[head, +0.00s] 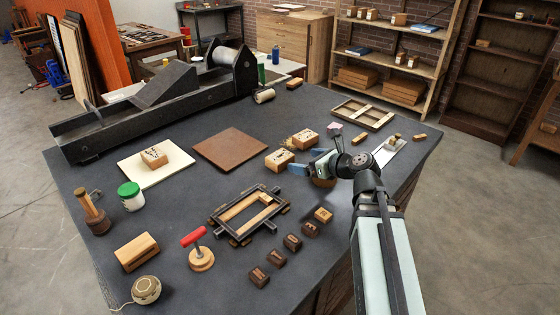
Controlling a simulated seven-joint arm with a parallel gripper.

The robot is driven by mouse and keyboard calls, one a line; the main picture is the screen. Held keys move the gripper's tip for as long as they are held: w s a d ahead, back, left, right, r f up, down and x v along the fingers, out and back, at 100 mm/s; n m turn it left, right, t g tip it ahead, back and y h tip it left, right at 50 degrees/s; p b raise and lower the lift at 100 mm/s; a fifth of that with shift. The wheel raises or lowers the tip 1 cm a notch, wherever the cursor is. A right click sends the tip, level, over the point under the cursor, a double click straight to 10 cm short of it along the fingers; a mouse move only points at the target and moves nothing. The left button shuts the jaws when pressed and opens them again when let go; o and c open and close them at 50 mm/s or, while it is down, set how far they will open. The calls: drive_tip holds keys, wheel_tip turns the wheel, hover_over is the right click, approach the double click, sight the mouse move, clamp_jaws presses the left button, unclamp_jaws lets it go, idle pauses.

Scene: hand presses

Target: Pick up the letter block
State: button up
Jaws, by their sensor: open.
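Several small dark blocks with marks on top lie in a slanting row at the front of the dark table, among them a near one (258,276) and a far one (309,229). A lighter small block (323,215) with a dark mark lies at the row's far end. Larger pale wooden blocks with dark faces also lie on the table: one (279,160), one behind it (305,139), and one on a pale board (154,157). I cannot tell which is the letter block. My gripper (308,163) is open, with blue fingers, just right of the two larger blocks.
A wooden frame (232,208) lies left of the row, with a red-handled tool (201,256) in front. A brown round thing (324,182) is partly hidden under my gripper. A black press (160,105) fills the back left. A brown board (230,147) lies mid-table.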

sight(281, 157)
drive_tip(key=x, duration=0.7)
drive_tip(key=shift+w+a+f, duration=0.2)
drive_tip(key=shift+a, duration=0.05)
drive_tip(key=shift+x, duration=2.65)
drive_tip(key=shift+d+f, duration=0.1)
drive_tip(key=shift+c, duration=0.2)
drive_tip(key=c, duration=0.7)
